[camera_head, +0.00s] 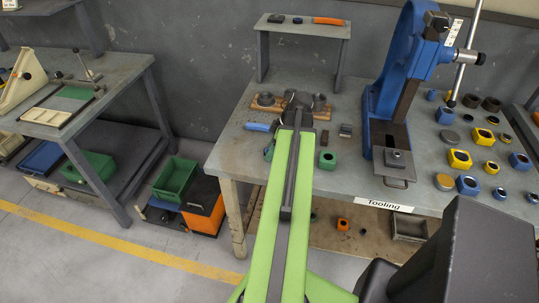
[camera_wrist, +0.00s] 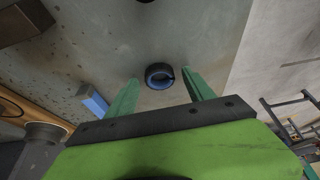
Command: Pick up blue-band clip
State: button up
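The blue-band clip (camera_wrist: 159,76) is a small dark ring with a blue inner band, seen in the wrist view on the grey bench top. My gripper (camera_wrist: 164,83) is open, its two green fingers spread. The clip shows between the fingertips, nearer the left one, with nothing gripped. I cannot tell how high the fingers are above the bench. In the head view my green arm reaches over the bench and hides the clip and most of the gripper.
A blue-handled tool (camera_head: 257,126) lies left of my arm; its blue part (camera_wrist: 93,101) is close beside the left finger. A wooden board (camera_head: 265,102) with grey round parts is behind.

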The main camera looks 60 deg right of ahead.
jog(key=c, duration=1.2)
